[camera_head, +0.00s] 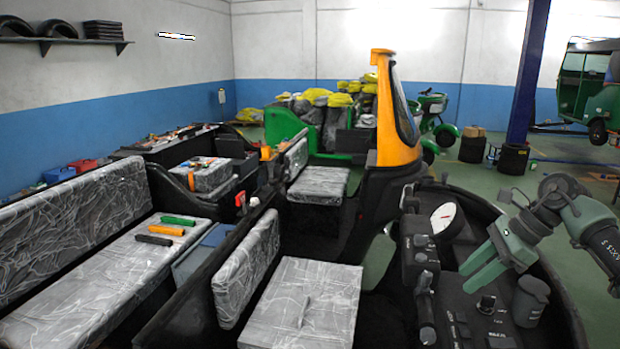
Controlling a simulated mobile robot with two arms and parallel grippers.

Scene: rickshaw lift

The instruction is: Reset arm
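My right gripper (464,280), with green fingers, is at the right of the head view. Its arm comes in from the right edge, bent at a dark wrist joint. The two fingers point down and left over the black control console (455,318). They stand a little apart with nothing seen between them, so it looks open and empty. I cannot tell how far above the console it is. My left gripper and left arm are not in view.
A round white gauge (443,217) and a dark cup-like container (530,300) are close to the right gripper. Grey padded seats (300,308) fill the middle and left. Green, orange and black tools lie on the left bench (85,290). A blue post (530,70) stands behind.

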